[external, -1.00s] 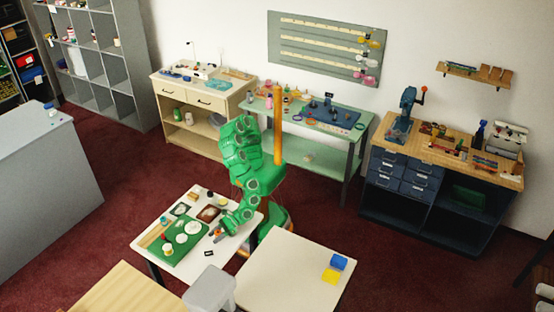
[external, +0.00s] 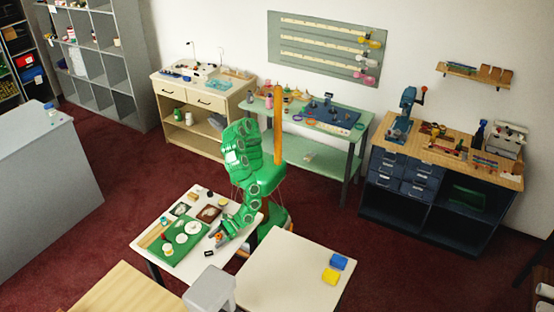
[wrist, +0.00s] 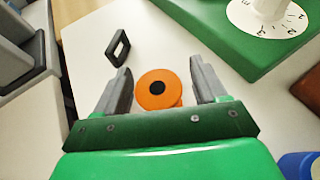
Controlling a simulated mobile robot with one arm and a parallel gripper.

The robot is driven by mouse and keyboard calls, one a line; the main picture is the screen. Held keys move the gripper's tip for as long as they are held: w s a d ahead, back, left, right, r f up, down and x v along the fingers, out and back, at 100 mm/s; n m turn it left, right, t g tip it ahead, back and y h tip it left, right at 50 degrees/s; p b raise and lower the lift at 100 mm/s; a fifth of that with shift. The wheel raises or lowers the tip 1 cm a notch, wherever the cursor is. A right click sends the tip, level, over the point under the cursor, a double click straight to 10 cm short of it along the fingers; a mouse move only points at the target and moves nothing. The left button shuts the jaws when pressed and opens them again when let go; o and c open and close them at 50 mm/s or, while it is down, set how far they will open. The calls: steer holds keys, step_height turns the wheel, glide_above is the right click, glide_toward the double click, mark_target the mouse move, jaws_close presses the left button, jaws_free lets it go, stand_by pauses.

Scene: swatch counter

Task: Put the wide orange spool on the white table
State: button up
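The wide orange spool (wrist: 157,89), with a dark hole in its middle, stands between the two fingers of my gripper (wrist: 160,88) in the wrist view. My gripper is open, with a gap on each side of the spool. In the external view my gripper (external: 216,238) is low over the right side of a white-topped table (external: 190,267). The spool is small and partly covered there. A second white table (external: 285,280) stands to the right, with a blue block and a yellow block on it.
A black square ring (wrist: 118,46) lies left of the spool. A green board (external: 164,245) with white dials (wrist: 266,14) lies on the same table. A blue block (external: 339,262) and a yellow block (external: 330,276) sit on the right table, whose left part is clear.

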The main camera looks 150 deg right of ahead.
steer(key=shift+r, duration=0.15)
steer(key=shift+v, duration=6)
